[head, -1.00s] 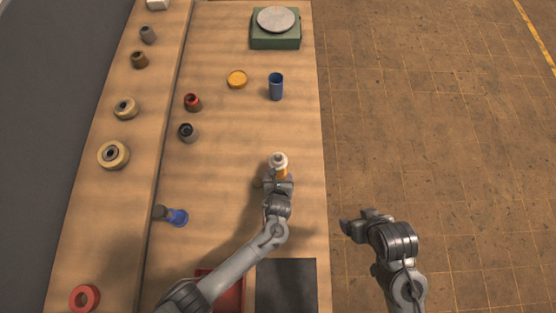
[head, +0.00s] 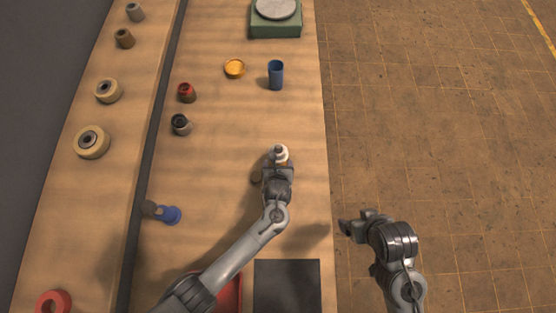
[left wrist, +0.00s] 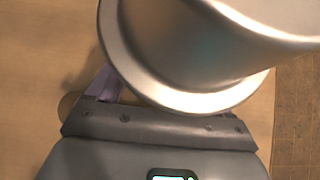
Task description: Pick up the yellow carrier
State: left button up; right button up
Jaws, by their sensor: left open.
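A small upright piece (head: 281,155) with a pale metal top stands on the bench, right at my left gripper (head: 278,168). It appears to be the yellow carrier; its yellow lower part is now mostly hidden behind the gripper. In the left wrist view a large shiny metal flanged piece (left wrist: 190,95) fills the top, close over the gripper's body (left wrist: 160,130). My left gripper is open; whether its fingers are around the piece or only beside it I cannot tell. My right gripper (head: 346,226) is empty over the floor right of the bench; its finger gap is unclear.
A blue cup (head: 276,75) and a shallow orange-yellow dish (head: 235,68) stand farther up the bench, below a green scale (head: 276,30). Dark and red small pieces are at left. A red tray (head: 230,295) and black mat (head: 288,287) lie near.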

pick_arm(q)
jog(key=shift+r, duration=0.1)
jog(key=c, duration=1.4)
jog(key=shift+d, duration=0.1)
grip_shut()
jog(key=shift+r, duration=0.2)
jog(key=shift+w+r+p, duration=0.1)
jog(key=shift+r+p, duration=0.35)
jog(key=shift+r, duration=1.6)
jog(key=s+d+r+p, duration=0.2)
jog(key=s+d+r, duration=0.4)
jog(key=d, duration=0.4)
jog(key=shift+r+p, duration=0.3)
jog(key=shift+p, duration=0.05)
